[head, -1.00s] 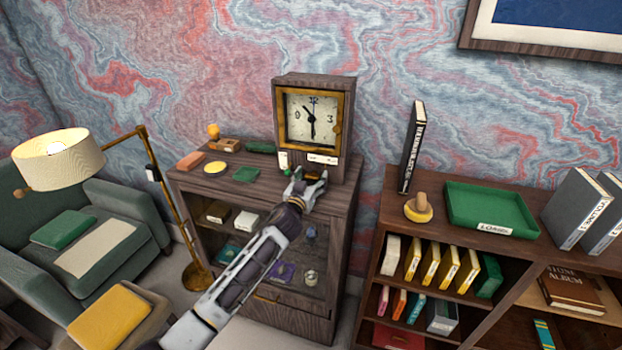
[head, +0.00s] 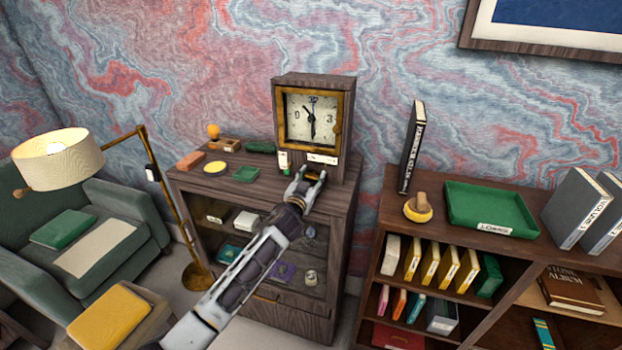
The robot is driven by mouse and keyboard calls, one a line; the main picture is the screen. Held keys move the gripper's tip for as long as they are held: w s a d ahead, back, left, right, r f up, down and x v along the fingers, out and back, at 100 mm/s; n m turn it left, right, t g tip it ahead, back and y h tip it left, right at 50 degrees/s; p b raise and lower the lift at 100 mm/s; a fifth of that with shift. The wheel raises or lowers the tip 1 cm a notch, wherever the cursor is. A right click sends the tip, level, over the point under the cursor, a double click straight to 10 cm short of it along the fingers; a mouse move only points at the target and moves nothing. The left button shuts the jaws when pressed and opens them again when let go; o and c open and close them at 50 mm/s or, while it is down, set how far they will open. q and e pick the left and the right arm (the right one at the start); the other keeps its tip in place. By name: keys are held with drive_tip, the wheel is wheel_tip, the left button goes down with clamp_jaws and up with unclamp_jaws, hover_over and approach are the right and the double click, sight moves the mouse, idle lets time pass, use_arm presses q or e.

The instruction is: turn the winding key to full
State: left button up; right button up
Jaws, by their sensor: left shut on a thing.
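The wooden mantel clock (head: 345,165) with a brass-framed white dial (head: 312,118) stands on top of a dark wooden cabinet. My left gripper (head: 308,178) is at the lower front of the clock case, just below the dial. It is shut on the winding key, which is mostly hidden by the fingers. How far the key is turned cannot be read here. A white label (head: 322,159) sits on the clock front above the gripper, and a small green-and-white piece (head: 284,160) is left of it. My right gripper is not in view.
Left of the clock, the cabinet top (head: 222,187) holds a yellow disc (head: 215,167), a green dish (head: 246,174) and small blocks. Right, a low bookcase carries a green tray (head: 492,208), a black book (head: 411,147) and a yellow-based stamp (head: 418,209). A lamp (head: 60,158) stands left.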

use_arm(q)
drive_tip(key=shift+m, duration=0.3)
drive_tip(key=o, duration=1)
drive_tip(key=shift+s, duration=0.15)
drive_tip(key=shift+v, duration=5.9)
